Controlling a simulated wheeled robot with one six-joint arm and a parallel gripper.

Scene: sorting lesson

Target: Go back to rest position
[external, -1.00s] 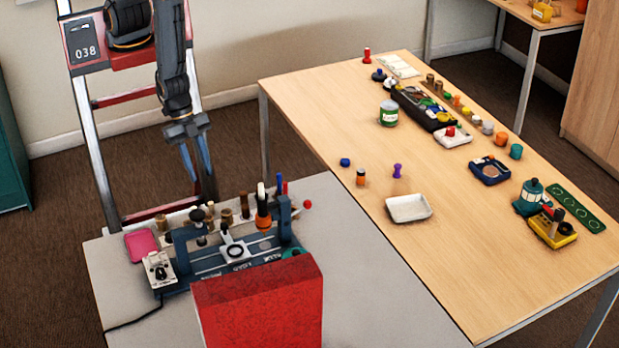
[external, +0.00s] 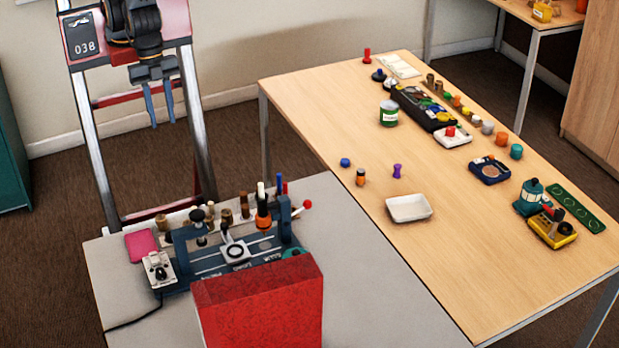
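My gripper (external: 151,110) hangs in front of my own frame at the upper left of the external view. Its two blue-grey fingers point down and stand apart, with nothing between them. The arm is folded up close to my column. The gripper is well above and behind the grey table (external: 370,275) and touches nothing.
The grey table holds a dark fixture (external: 215,262), a red box (external: 262,305) and a pink pad (external: 140,246). The wooden table (external: 320,100) carries a white tray (external: 409,208), a green-white can (external: 388,113) and several small pieces. Space around my gripper is clear.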

